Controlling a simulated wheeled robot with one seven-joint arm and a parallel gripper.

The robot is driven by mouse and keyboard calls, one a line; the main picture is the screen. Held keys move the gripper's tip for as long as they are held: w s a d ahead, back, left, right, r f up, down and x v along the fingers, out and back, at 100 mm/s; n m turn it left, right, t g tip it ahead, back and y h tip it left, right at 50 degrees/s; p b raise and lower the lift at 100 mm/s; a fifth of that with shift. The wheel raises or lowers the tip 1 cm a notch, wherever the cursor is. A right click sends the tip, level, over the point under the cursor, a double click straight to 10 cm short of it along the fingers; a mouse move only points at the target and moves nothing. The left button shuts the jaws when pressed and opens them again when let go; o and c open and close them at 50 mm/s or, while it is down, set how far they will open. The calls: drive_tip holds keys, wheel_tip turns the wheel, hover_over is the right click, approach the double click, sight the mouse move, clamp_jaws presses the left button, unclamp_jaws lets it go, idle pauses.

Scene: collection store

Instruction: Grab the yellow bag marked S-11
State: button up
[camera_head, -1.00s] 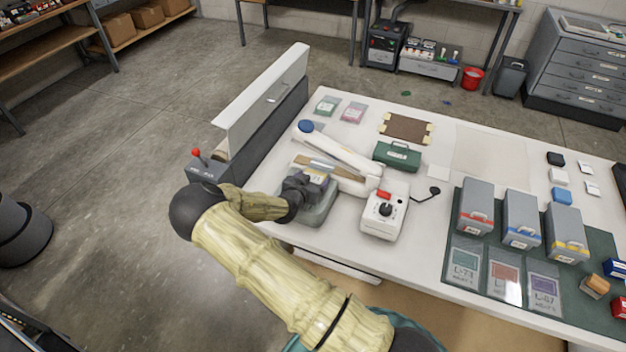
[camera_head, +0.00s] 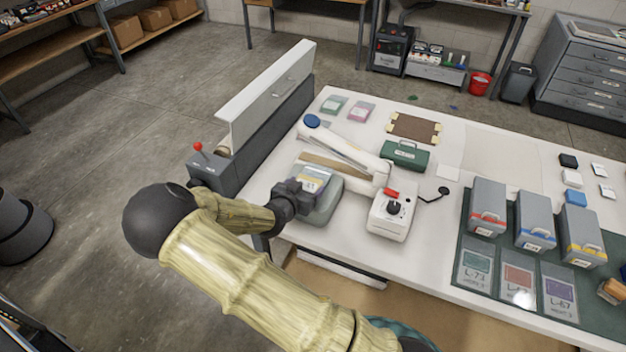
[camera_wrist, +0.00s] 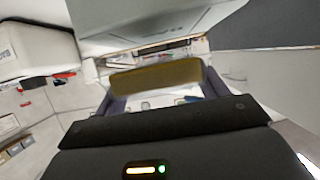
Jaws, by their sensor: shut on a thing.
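A small clear bag with a yellow band and a pale label (camera_head: 313,178) is at my gripper (camera_head: 308,190), over a grey rounded block (camera_head: 327,208) on the white table. The label is too small to read surely. In the wrist view, an olive-yellow strip (camera_wrist: 155,77) spans the space between the two fingers of my gripper (camera_wrist: 160,92). The jaws are shut on the bag. I cannot tell whether the bag still touches the block. My gripper hides part of the bag's near side.
Close by are a white arm with a blue knob (camera_head: 312,121), a white control box (camera_head: 388,217) and a grey guillotine-like unit (camera_head: 262,135).

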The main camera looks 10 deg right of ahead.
drive_tip(key=s+a+b, duration=0.1)
drive_tip(key=s+a, duration=0.4)
drive_tip(key=s, duration=0.3)
drive_tip(key=shift+a+b, duration=0.3)
drive_tip(key=shift+a, duration=0.1)
